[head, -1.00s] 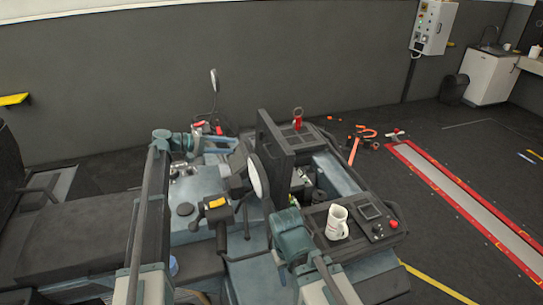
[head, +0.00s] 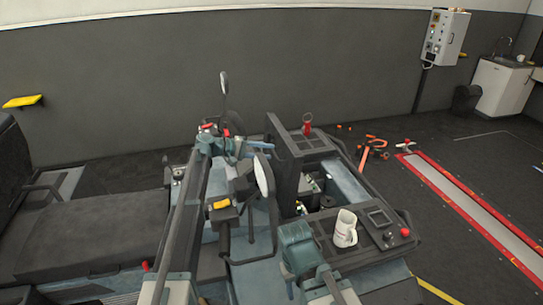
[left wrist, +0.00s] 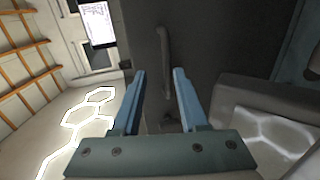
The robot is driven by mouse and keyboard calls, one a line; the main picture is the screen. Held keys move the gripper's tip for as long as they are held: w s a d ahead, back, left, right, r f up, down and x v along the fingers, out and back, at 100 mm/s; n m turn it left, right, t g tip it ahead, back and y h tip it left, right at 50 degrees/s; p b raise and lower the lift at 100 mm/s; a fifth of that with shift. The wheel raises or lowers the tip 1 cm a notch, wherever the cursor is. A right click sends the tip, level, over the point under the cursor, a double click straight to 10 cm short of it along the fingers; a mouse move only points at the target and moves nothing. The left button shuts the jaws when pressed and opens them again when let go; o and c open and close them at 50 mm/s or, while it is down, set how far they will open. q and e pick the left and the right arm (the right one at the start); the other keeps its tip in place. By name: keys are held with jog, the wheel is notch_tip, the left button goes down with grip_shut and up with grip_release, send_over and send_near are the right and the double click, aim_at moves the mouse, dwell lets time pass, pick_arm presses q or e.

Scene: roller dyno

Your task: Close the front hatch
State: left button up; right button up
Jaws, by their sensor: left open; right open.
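The front hatch (head: 283,168) is a dark panel standing upright, open, along the left side of an open compartment (head: 325,190) in the machine. My left gripper (head: 272,147) is open and empty, just left of the hatch's upper part in the head view. In the left wrist view its two blue fingers (left wrist: 158,75) are spread, with a dark panel, apparently the hatch, and its bar handle (left wrist: 163,50) beyond them. No contact shows. My right gripper (head: 298,250) is low, left of the mug; its fingers are hard to make out.
A white mug (head: 345,228) stands on the dark console (head: 375,240) in front of the compartment. A round mirror or wheel (head: 264,174) stands close to the hatch's left. A red ring-topped part (head: 307,122) is behind the hatch. Orange tools (head: 372,148) lie on the floor.

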pick_arm(q)
jog(key=shift+x, duration=1.3)
